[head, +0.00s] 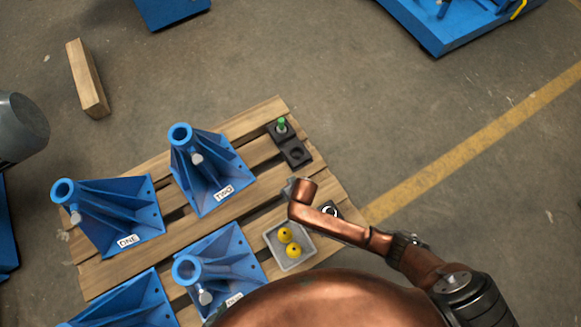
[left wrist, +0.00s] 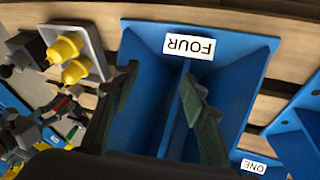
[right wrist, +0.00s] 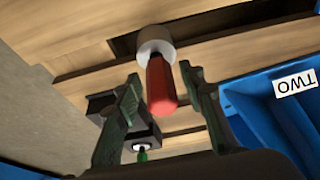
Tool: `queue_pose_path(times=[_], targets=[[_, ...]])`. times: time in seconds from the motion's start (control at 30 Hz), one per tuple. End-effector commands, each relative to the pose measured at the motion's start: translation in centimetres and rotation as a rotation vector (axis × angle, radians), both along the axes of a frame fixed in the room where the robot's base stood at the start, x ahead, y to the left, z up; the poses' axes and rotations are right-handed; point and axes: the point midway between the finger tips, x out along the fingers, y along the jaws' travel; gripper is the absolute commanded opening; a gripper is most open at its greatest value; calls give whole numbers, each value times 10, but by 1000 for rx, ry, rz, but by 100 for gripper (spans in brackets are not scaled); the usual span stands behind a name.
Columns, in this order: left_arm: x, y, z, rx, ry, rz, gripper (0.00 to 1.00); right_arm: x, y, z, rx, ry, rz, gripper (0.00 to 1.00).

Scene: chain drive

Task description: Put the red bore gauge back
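The red bore gauge (right wrist: 160,85), a red handle with a pale grey cylindrical end, shows in the right wrist view over the pallet planks. My right gripper (right wrist: 160,75) is open, with its fingers on either side of the red handle and gaps showing. I cannot tell whether the grey end touches the wood. In the head view my right arm hides the gauge. Two dark holder blocks lie on the pallet; one carries a green-handled gauge (head: 281,125), the other (head: 295,152) looks empty. My left gripper (left wrist: 155,85) is open and empty over a blue bracket labelled FOUR (left wrist: 225,55).
Blue brackets ONE (head: 110,215) and TWO (head: 208,170) stand on the wooden pallet (head: 268,108). A grey tray (head: 270,229) holds yellow pieces. A dark piece with a white ring (head: 330,210) lies by the right arm. Floor beyond the pallet's right side is clear.

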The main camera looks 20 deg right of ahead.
Motion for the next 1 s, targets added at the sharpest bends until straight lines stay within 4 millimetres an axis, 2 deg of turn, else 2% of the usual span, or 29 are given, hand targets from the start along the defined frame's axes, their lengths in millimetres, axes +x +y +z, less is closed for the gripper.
queue_pose_path(times=[0.13,0.27,0.5,0.83,0.87,1.0], targets=[[-2,2,3,5,8,-2,40,-1,0,7,0,-1,0,37],[-13,13,20,35,65,-11,40,-5,-1,23,0,-4,0,37],[-45,38,57,105,212,-22,40,-16,-3,57,0,-5,-1,37],[-88,68,104,184,385,-10,40,-30,-6,91,1,-3,0,37],[-90,69,104,188,395,-10,40,-31,-6,94,1,-3,0,37],[-90,71,77,194,397,-12,40,-36,-7,104,1,-3,0,37]])
